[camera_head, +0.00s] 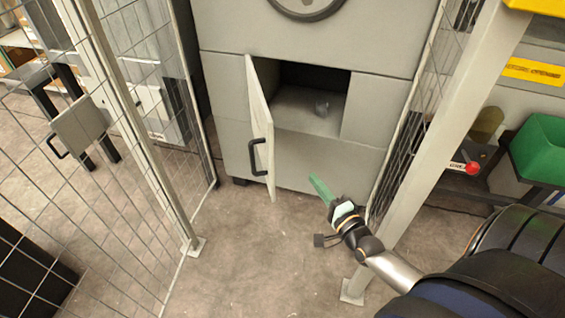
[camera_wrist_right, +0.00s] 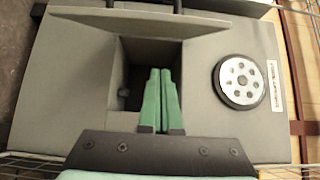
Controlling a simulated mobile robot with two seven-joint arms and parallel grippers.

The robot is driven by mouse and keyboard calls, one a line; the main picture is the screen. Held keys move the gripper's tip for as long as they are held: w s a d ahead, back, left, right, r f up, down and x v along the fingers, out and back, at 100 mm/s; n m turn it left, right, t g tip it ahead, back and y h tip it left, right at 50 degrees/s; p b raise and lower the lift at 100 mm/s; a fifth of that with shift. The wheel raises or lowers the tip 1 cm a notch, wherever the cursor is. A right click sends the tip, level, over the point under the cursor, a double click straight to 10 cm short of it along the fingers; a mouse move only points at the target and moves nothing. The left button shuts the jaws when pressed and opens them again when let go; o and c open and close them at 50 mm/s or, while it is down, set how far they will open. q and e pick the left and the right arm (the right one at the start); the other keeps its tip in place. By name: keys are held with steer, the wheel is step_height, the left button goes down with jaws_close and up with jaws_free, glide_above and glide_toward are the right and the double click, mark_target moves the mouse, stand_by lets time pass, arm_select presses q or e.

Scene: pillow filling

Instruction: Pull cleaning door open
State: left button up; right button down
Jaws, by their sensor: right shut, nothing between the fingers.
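The cleaning door (camera_head: 259,125) is a grey panel on the cabinet, standing open and swung out on its left side. Its black handle (camera_head: 257,157) is on the door's outer face. My right gripper (camera_head: 314,181) is in front of the cabinet, right of the door and apart from the handle. Its green fingers are shut and empty. In the right wrist view the gripper (camera_wrist_right: 161,72) appears before the opening, and the door (camera_wrist_right: 125,22) is at the top. My left gripper is not visible.
The grey cabinet (camera_head: 225,100) stands between mesh fence panels. A fence post (camera_head: 445,130) is close on the right, beside my right arm. The floor (camera_head: 250,250) before the door is clear.

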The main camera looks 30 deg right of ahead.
arm_select(q)
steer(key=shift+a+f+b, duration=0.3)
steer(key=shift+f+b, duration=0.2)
steer(key=shift+b, duration=0.2)
arm_select(e)
steer(key=w+a, duration=0.3)
steer(key=w, duration=0.8)
steer(key=shift+w, duration=0.2)
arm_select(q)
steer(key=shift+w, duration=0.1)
